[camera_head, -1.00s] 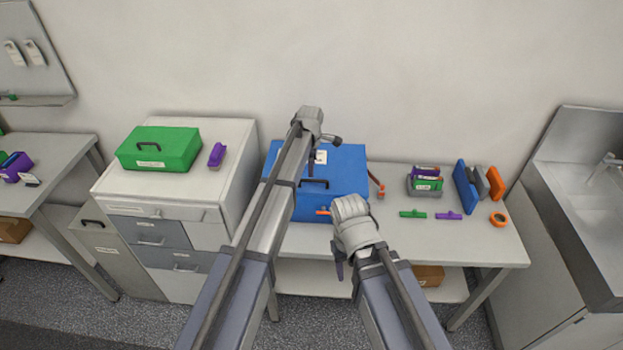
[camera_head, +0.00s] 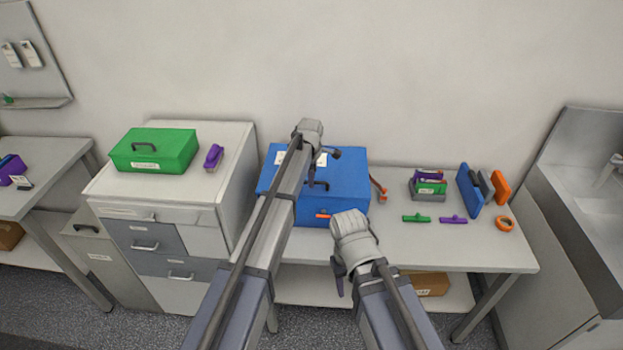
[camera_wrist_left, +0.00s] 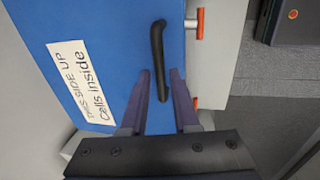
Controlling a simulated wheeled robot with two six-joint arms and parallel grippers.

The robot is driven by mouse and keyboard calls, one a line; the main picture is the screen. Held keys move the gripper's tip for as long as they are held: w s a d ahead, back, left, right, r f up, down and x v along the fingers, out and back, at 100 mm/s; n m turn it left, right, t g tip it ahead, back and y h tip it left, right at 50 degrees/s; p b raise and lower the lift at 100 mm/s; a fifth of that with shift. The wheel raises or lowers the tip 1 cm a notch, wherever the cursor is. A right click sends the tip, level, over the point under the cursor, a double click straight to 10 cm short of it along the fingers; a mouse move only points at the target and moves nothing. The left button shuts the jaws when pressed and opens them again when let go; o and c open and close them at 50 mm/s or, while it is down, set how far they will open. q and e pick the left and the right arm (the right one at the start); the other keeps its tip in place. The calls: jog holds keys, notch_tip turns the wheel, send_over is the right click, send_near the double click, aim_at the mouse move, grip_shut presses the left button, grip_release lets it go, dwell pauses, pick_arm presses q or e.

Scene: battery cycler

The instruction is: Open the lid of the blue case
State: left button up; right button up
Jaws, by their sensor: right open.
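The blue case (camera_head: 345,175) stands shut on the workbench, with a dark handle (camera_wrist_left: 157,62) and a white label (camera_wrist_left: 82,80) on its lid. An orange-tipped latch (camera_wrist_left: 199,18) and a second one (camera_wrist_left: 195,103) show along its edge in the left wrist view. My left gripper (camera_wrist_left: 160,72) is over the lid, its fingers apart on both sides of one end of the handle; contact is not clear. My left arm hides part of the case in the head view. My right gripper (camera_head: 339,282) is open and empty, in front of the bench edge.
Right of the case on the bench (camera_head: 470,255) are a grey holder (camera_head: 427,196), blue and orange upright pieces, small clips and an orange tape roll (camera_head: 505,224). A green case (camera_head: 155,158) and a purple item (camera_head: 213,157) sit on the cabinet at left.

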pick_arm(q)
grip_shut()
dwell(1.1)
